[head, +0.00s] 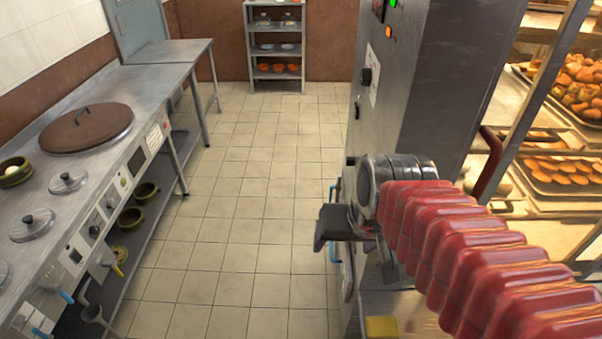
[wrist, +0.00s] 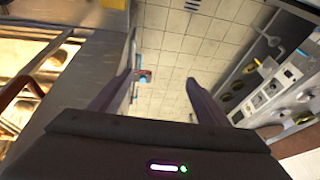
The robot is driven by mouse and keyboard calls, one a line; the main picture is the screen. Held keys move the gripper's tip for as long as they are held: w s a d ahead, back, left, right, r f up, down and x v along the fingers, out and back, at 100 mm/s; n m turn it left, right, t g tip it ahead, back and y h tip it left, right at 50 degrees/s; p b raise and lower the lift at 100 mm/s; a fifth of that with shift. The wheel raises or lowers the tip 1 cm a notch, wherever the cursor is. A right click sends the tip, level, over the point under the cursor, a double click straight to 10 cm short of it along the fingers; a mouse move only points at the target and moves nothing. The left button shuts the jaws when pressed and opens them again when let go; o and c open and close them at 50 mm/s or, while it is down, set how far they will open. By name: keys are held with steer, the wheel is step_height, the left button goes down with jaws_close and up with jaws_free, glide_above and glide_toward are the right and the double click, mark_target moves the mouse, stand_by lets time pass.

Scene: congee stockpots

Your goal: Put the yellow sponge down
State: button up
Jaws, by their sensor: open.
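A yellow block that looks like the sponge (head: 381,327) sits at the bottom edge of the head view, below my arm, on what looks like a metal surface. It is partly cut off by the frame. My gripper (head: 326,230) is up and forward of it, beside the tall steel cabinet and over the aisle. In the wrist view my gripper (wrist: 160,80) has its two fingers spread, with nothing between them but the tiled floor beyond.
A steel cooking counter (head: 165,62) with a brown-lidded pot (head: 87,128) runs along the left. The steel cabinet (head: 430,90) and shelves with food trays (head: 565,180) stand on the right. The tiled aisle (head: 245,190) between is clear, with a shelf rack (head: 276,74) at its far end.

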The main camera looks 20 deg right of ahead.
steer(key=s+a+r+n, duration=0.1)
steer(key=r, duration=0.1)
steer(key=s+a+r+n+t, duration=0.1)
steer(key=a+n, duration=0.1)
steer(key=shift+s+r, duration=0.15)
steer(key=shift+r, duration=0.2)
stand_by(1.2)
